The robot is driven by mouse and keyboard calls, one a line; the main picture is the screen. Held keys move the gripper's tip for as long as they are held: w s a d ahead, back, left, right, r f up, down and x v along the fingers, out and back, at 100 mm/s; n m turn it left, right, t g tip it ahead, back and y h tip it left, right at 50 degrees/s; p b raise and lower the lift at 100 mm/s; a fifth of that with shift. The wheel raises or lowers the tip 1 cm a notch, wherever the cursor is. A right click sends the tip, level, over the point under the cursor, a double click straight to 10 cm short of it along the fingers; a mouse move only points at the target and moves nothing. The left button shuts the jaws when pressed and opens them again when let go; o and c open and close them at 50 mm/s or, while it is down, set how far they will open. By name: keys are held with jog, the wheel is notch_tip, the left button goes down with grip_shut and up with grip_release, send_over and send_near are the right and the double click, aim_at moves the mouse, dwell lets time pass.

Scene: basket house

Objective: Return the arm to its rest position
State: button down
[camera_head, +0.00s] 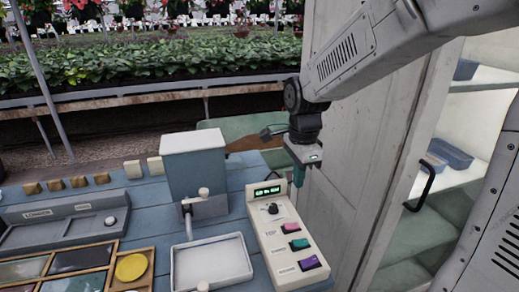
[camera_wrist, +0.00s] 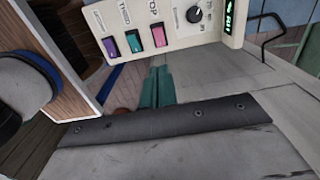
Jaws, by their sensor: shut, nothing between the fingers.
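My gripper (camera_head: 298,176) hangs from my arm at the upper right of the head view, pointing down. Its teal fingers are shut with nothing between them. In the wrist view the closed fingers (camera_wrist: 157,88) show at the centre. The gripper is beside the upper right of a cream control box (camera_head: 287,240) on the blue table, apart from it in the head view. The box has a green display, a black knob and pink, teal and purple buttons. It also shows at the top of the wrist view (camera_wrist: 175,38).
A grey-blue dispenser (camera_head: 193,163) with a spout stands over a white tray (camera_head: 211,262). A wooden sorting tray (camera_head: 153,270) holds a yellow disc. A pale cabinet panel with a black handle (camera_head: 421,186) stands to the right, close to my arm. Plant beds lie behind.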

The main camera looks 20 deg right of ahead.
jog(key=s+r+n, duration=0.3)
jog(key=s+n, duration=0.6)
jog(key=s, duration=0.2)
jog(key=s+d+r+n+t, duration=0.1)
jog(key=s+r+n, duration=0.3)
jog(key=s+n, duration=0.5)
jog(key=shift+s, duration=1.15)
